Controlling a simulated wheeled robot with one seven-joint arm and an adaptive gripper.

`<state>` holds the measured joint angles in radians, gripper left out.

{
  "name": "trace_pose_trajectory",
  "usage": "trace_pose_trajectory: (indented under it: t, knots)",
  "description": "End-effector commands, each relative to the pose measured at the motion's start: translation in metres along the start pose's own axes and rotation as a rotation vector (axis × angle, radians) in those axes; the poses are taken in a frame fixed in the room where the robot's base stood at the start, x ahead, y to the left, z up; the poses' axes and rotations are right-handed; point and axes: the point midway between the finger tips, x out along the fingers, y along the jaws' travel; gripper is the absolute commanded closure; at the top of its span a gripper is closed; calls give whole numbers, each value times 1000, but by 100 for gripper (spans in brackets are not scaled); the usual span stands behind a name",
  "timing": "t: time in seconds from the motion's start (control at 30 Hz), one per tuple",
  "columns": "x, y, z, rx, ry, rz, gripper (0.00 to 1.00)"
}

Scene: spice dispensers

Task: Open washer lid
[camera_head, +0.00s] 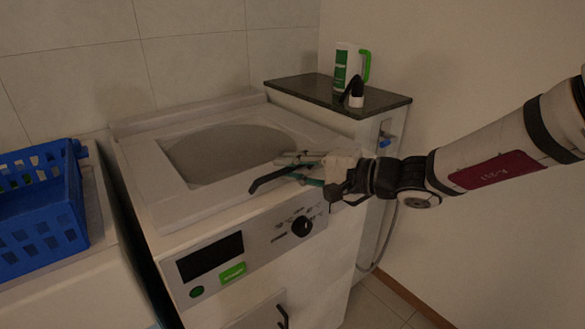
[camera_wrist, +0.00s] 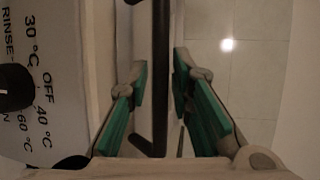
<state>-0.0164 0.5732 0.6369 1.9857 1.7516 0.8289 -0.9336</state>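The top-loading washer (camera_head: 255,240) has a light lid (camera_head: 170,180) with a large grey oval window. The lid lies flat and looks shut. A dark bar handle (camera_head: 266,179) sits at the lid's front edge, above the control panel. My gripper (camera_head: 300,166) reaches in from the right at the handle; its fingers hide part of the bar. In the wrist view, the handle (camera_wrist: 160,70) runs lengthwise between the two green-padded fingers of my gripper (camera_wrist: 160,80). The fingers are open, one on each side of the bar, with narrow gaps showing.
A blue basket (camera_head: 40,215) stands on a white surface at the left. At the back right, a dark-topped cabinet (camera_head: 300,90) holds a white and green bottle (camera_head: 343,66). The dial (camera_head: 301,226) is just below my gripper. A wall stands at the right.

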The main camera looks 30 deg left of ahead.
Motion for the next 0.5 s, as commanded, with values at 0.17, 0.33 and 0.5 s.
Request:
trace_pose_trajectory:
  t: [0.17, 0.33, 0.5]
  knots:
    - [0, 0, 0, 0, 0, 0, 100]
    - [0, -1, 0, 0, 0, 2, 100]
    - [-1, -9, 1, 3, 0, 14, 100]
